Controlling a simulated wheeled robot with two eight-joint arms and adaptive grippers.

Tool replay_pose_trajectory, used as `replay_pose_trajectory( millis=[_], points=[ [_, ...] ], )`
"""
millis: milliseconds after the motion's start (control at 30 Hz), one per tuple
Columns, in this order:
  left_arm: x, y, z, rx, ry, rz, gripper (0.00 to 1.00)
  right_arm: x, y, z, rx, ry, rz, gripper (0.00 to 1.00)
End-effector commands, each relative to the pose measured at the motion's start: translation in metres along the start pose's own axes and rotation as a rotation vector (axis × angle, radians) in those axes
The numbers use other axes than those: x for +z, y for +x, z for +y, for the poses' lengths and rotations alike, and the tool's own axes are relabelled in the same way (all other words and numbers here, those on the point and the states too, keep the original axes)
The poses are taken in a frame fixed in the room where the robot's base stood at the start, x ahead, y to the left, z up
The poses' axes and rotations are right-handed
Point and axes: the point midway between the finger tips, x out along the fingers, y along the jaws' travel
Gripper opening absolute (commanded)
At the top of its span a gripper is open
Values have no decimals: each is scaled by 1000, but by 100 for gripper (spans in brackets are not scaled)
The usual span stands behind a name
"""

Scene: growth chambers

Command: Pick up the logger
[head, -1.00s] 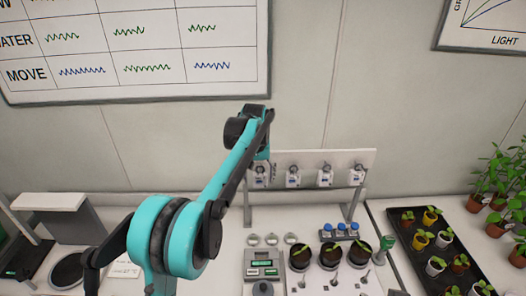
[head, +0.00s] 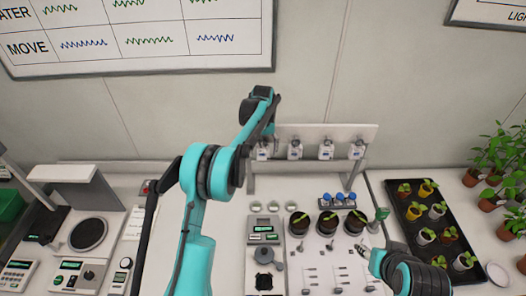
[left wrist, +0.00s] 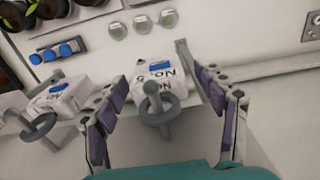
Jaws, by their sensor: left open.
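Several white loggers hang in a row on the rack (head: 312,135) in the head view. The leftmost logger (head: 262,153) is partly behind my left arm. In the left wrist view a white logger (left wrist: 147,90) with a blue patch, dark lettering and a grey ring handle lies between the spread fingers of my left gripper (left wrist: 156,72). The gripper is open, with gaps on both sides. A second logger (left wrist: 62,98) with a ring is outside the left finger. My right gripper (head: 364,251) is low at the right in the head view; its opening is unclear.
Dark pots with seedlings (head: 327,223) and blue-capped bottles (head: 340,198) stand below the rack. A black tray of seedlings (head: 408,212) is to the right. A scale (head: 88,233) and other instruments stand at the left. The wall behind the rack is close.

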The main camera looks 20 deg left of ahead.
Motion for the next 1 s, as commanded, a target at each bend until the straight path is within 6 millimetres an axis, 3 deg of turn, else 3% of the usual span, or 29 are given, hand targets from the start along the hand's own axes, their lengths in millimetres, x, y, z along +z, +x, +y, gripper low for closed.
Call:
replay_pose_trajectory(
  millis=[233, 433, 467, 900, 1000],
  points=[
    [0, 2, 0, 0, 0, 0, 71, 0, 0, 0, 0, 0, 0, 40],
    [0, 2, 0, 0, 0, 0, 18, 0, 0, 0, 0, 0, 0, 40],
    [0, 2, 0, 0, 0, 0, 16, 0, 0, 0, 0, 0, 0, 40],
    [0, -3, 0, -1, 1, 1, 16, 3, 4, 0, 0, 0, 0, 40],
    [8, -4, 0, -1, 2, 1, 16, 4, 5, 0, 0, 0, 0, 40]
  ],
)
